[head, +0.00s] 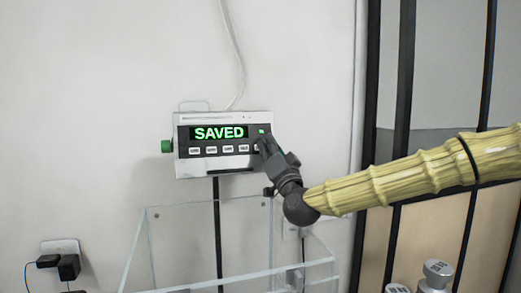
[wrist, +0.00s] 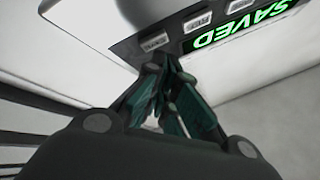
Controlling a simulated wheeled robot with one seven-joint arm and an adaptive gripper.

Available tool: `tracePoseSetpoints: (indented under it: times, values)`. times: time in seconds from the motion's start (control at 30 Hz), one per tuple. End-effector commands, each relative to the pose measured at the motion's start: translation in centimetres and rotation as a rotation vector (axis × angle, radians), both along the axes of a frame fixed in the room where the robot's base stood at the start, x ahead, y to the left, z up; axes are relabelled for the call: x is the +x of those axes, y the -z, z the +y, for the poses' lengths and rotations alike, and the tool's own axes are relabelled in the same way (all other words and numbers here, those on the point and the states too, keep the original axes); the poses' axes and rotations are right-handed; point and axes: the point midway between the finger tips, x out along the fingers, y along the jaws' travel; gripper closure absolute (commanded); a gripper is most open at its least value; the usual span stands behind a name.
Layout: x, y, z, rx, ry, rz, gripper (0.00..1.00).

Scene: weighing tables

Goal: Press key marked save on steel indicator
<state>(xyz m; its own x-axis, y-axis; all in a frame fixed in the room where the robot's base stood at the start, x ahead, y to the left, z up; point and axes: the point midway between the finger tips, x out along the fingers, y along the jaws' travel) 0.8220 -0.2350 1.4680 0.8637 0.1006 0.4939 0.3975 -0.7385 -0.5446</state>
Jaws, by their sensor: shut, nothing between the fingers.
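The steel indicator (head: 222,166) is fixed on the wall, and its green display (head: 219,133) reads SAVED. The display also shows upside down in the wrist view (wrist: 240,26). A row of several white keys (head: 228,149) runs below the display; their labels are too small to read. My gripper (head: 262,143) is shut and empty, its fingertips at the right end of the key row, covering part of the last key. In the wrist view the fingertips (wrist: 158,62) are close to the panel by the end key (wrist: 155,43). I cannot tell whether they touch it.
A clear-walled box (head: 172,212) stands below the indicator. A green knob (head: 167,146) sticks out at the indicator's left side. A wall socket with black plugs (head: 68,267) is at lower left. Metal weights (head: 438,273) stand at lower right, before a dark-framed partition (head: 399,95).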

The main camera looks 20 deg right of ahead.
Motion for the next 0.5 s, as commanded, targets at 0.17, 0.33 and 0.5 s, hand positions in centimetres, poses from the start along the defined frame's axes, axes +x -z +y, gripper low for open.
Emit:
tracePoseSetpoints:
  times: [0.17,0.33,0.5]
  values:
    - [-0.41,-0.12,-0.03,0.000,0.001,-0.001,1.00]
    - [-0.40,-0.12,-0.03,0.000,0.001,-0.001,1.00]
    - [-0.77,-0.24,-0.05,0.000,0.001,-0.001,1.00]
